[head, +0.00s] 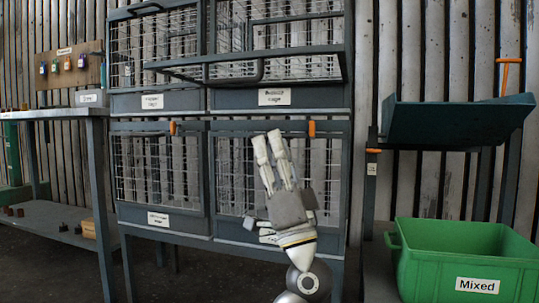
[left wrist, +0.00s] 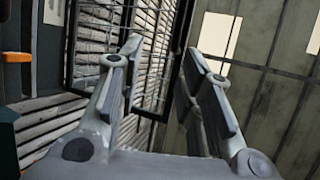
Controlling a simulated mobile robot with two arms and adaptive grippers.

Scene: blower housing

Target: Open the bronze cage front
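A rack of wire-mesh cages stands in the middle of the head view. The upper right cage front (head: 298,65) has a dark frame that juts outward over its label (head: 274,97). The cage labels are too small to read, so I cannot tell which is bronze. My left gripper (head: 268,138) points up in front of the lower right cage (head: 235,165), below the jutting frame. In the left wrist view my left gripper (left wrist: 165,85) has its fingers apart and holds nothing. A dark mesh frame (left wrist: 157,115) shows beyond and between the fingers. My right gripper is not in view.
Orange latches (head: 172,128) sit atop the lower cages; an orange part shows at left in the left wrist view (left wrist: 15,57). A green bin marked Mixed (head: 470,265) and a raised blue-grey tray (head: 455,120) are at right. A workbench (head: 50,113) is at left.

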